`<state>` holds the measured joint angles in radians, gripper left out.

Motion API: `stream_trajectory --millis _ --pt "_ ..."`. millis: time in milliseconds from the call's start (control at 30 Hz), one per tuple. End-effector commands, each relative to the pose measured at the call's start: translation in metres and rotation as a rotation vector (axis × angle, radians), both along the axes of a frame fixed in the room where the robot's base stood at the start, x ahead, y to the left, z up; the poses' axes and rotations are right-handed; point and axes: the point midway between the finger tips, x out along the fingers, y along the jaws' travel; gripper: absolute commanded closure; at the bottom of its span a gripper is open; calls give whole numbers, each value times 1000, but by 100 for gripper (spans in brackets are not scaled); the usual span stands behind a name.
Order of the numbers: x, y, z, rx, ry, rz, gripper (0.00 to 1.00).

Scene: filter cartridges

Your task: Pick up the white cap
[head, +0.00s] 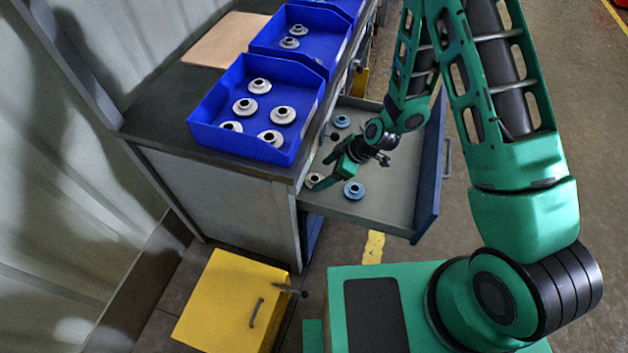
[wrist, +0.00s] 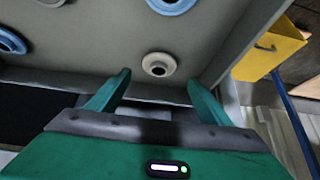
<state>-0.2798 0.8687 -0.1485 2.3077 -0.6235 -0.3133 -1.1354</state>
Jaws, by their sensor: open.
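The white cap (head: 314,181) lies on the floor of the open drawer (head: 388,208), close to the cabinet side, partly hidden by a finger in the head view. In the wrist view the white cap (wrist: 158,64) shows whole, just beyond and between my fingertips. My gripper (head: 328,171) reaches down into the drawer; in the wrist view my gripper (wrist: 159,82) is open, its two green fingers apart with nothing between them. The fingers do not appear to touch the cap.
Blue caps (head: 354,190) (head: 342,121) lie in the same drawer. Drawer walls (wrist: 240,40) stand close around my gripper. Blue bins (head: 198,135) with several white caps sit on the worktop above. A yellow box (head: 225,305) stands on the floor.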

Motion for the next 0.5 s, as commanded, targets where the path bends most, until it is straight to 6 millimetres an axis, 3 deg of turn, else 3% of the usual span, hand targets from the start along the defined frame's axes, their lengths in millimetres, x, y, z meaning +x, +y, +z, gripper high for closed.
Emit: stream_trajectory --millis 267,500 --pt "10 17 -32 0 2 2 27" --pt "12 22 -39 -1 1 -1 27"
